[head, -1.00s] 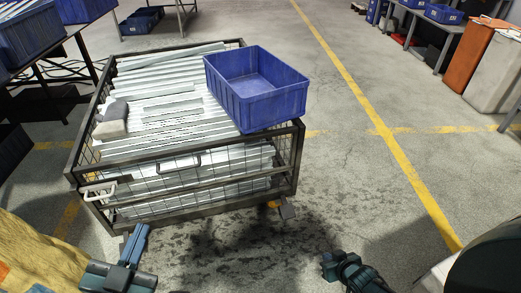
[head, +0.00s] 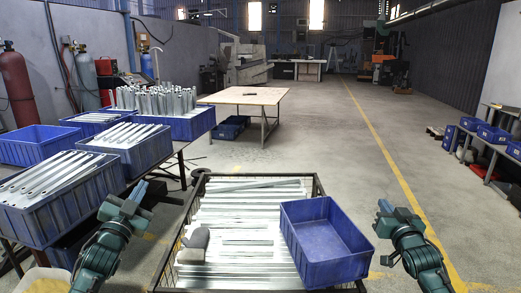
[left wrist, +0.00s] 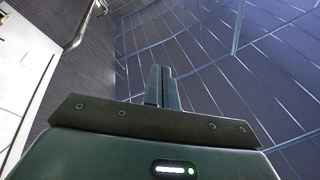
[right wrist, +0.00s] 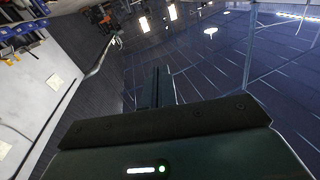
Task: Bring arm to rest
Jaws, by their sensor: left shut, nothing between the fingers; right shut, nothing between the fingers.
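My left gripper (head: 139,190) is raised at the left of the head view, in front of the table with blue bins. Its fingers are together and empty in the left wrist view (left wrist: 161,88). My right gripper (head: 384,206) is raised to the right of the wire cart, apart from it. Its fingers are together and empty in the right wrist view (right wrist: 160,86). Both wrist views look toward the ceiling and walls, with nothing near the fingers.
A wire cart (head: 317,187) holds metal brackets (head: 240,219), a grey block (head: 195,245) and an empty blue bin (head: 312,222). Blue bins of brackets (head: 125,160) stand on the left table. A table (head: 243,96) stands beyond. Floor at the right (head: 350,150) is clear.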

